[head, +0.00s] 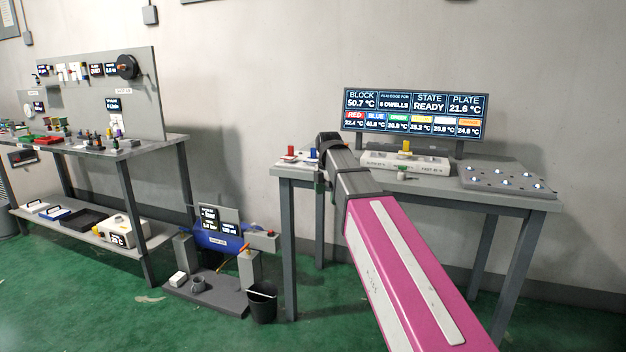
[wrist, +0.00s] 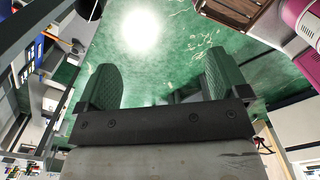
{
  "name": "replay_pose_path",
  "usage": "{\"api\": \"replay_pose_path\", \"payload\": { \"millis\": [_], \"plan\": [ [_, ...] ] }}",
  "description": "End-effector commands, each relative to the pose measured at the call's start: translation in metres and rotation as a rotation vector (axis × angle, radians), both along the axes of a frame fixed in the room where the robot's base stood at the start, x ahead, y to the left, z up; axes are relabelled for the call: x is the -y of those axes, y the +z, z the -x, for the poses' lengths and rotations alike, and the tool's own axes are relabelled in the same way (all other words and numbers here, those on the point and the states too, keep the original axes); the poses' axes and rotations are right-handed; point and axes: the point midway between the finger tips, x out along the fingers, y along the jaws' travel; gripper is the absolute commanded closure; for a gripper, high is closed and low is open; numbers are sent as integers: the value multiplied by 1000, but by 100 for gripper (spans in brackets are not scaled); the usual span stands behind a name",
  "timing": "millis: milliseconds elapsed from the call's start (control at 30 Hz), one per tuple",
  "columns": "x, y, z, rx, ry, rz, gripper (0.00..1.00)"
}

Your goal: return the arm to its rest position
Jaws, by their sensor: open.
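My arm, pink and grey, reaches up from the bottom of the head view to the front left corner of the right-hand table (head: 510,200). Its wrist bends down there, and the dark end of my gripper (head: 319,183) shows small beside the table edge, mostly hidden by the arm. In the wrist view my gripper (wrist: 162,80) has its two green ribbed fingers wide apart. Nothing is between them; green floor shows behind.
On the table stand a display (head: 415,115), a grey block (head: 405,163) with a yellow-topped piece, and a plate with lights (head: 505,180). A workbench (head: 150,146) is at left. A black bin (head: 262,304) and a low stand (head: 205,292) are on the floor between.

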Motion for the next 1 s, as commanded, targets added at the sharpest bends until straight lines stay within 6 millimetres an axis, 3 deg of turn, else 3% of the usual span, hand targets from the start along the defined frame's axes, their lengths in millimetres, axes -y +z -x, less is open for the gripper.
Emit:
{"api": "replay_pose_path", "payload": {
  "millis": [33, 100, 500, 800, 1000],
  "plan": [
    [10, -24, 9, -5, -93, 2, 7],
    [20, -50, 15, -5, -226, 1, 7],
    [75, -186, 67, -2, -987, 0, 7],
    [113, -270, 124, 0, -1559, 0, 7],
    [131, -311, 161, 1, -1892, -4, 7]
  ]
}}
